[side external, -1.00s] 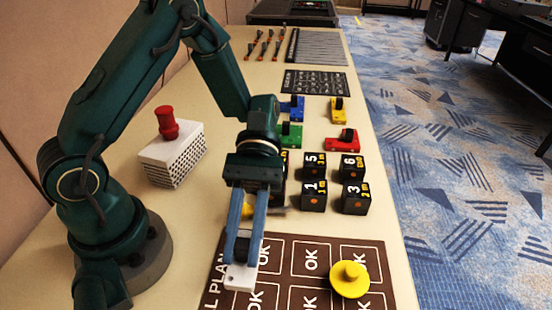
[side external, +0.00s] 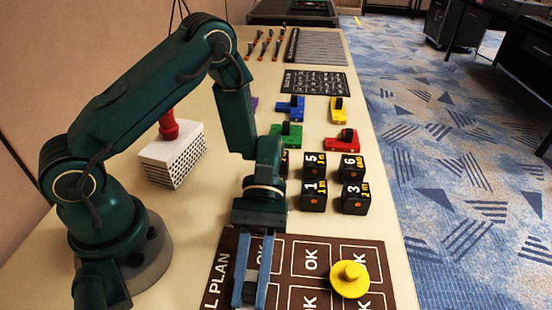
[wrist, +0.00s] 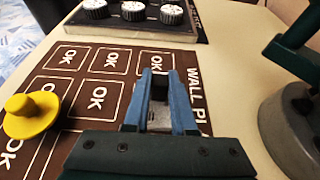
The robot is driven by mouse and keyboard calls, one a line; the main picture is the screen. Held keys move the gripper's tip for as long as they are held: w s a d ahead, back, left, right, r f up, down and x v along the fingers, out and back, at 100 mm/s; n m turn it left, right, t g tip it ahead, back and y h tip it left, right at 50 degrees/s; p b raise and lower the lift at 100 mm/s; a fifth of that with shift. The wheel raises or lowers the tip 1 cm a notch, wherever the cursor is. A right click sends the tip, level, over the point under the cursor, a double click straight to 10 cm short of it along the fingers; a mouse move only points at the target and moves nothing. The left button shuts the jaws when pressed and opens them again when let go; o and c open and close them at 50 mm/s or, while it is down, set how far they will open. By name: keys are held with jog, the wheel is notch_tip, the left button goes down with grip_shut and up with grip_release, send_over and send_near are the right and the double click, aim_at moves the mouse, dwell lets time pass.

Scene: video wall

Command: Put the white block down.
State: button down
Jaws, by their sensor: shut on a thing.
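My gripper (side external: 248,299) is shut on the white block by its black knob. It is over the left column of the brown mat marked "WALL PLAN" (side external: 281,261), near the bottom edge of the side view. In the wrist view my gripper (wrist: 161,76) has the black knob between its blue fingers, with a pale part of the white block (wrist: 160,118) low between them. Most of the block is hidden by the fingers or cut off in the side view. I cannot tell whether it touches the mat.
A yellow knobbed disc (side external: 350,279) sits on the mat's right side. Black numbered cubes (side external: 314,195) stand behind the mat. Green (side external: 288,134), blue (side external: 290,108), red (side external: 342,141) and yellow (side external: 338,115) blocks stand beyond. A white box (side external: 171,155) with a red handle is at left.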

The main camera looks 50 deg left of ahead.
jog(key=shift+f, duration=0.15)
jog(key=c, duration=0.7)
grip_release()
jog(key=shift+c, duration=0.2)
